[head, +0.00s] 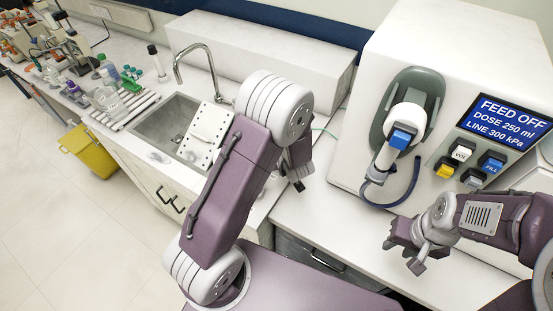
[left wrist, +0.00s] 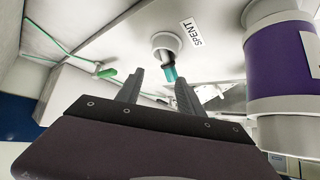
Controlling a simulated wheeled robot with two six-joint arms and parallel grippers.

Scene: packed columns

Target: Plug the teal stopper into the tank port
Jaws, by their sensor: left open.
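A small teal stopper (left wrist: 172,74) shows in the left wrist view, just below a dark-ringed round white fitting (left wrist: 165,45) beside a SPENT label (left wrist: 193,32). My left gripper (left wrist: 157,79) is open. The teal piece appears near its right finger; I cannot tell whether they touch. In the head view my left gripper (head: 298,183) is mostly hidden behind my arm, low over the counter, and no teal stopper is visible there. My right gripper (head: 402,256) is open and empty above the counter, in front of the white machine. I cannot identify the tank port with certainty.
The white machine (head: 455,55) has a screen (head: 505,122), coloured buttons and a hose-fed nozzle (head: 402,128). A sink (head: 165,125) and lab ware lie left. A green cord (left wrist: 45,38) and a purple-and-white cylinder (left wrist: 285,70) flank the left gripper.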

